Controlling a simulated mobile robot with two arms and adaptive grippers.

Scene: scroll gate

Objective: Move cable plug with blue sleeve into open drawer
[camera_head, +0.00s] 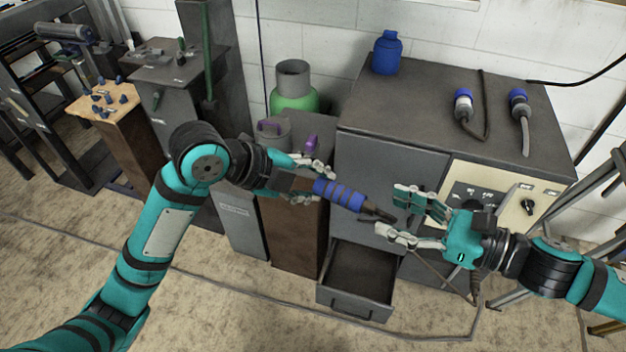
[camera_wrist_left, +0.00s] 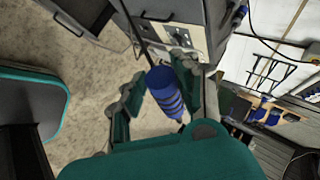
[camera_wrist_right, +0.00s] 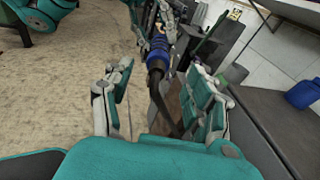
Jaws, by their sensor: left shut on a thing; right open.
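The cable plug with the blue sleeve (camera_head: 340,194) is in my left gripper (camera_head: 318,184), in front of the dark cabinet and above the open drawer. It also shows between the left fingers in the left wrist view (camera_wrist_left: 165,90). Its dark cable end points right, towards my right gripper (camera_head: 408,218). My right gripper is open, with its fingers around or close beside the cable end; contact cannot be told. In the right wrist view the blue sleeve (camera_wrist_right: 158,55) is ahead, and the dark cable runs between the open fingers. The open drawer (camera_head: 358,282) looks empty, below both grippers.
The cabinet (camera_head: 390,160) carries a blue bottle (camera_head: 387,52) and two blue-capped plugs (camera_head: 463,104) (camera_head: 519,104) on top. A control panel (camera_head: 505,190) is behind my right gripper. A green gas cylinder (camera_head: 294,92) stands left of the cabinet. Floor in front is mostly clear.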

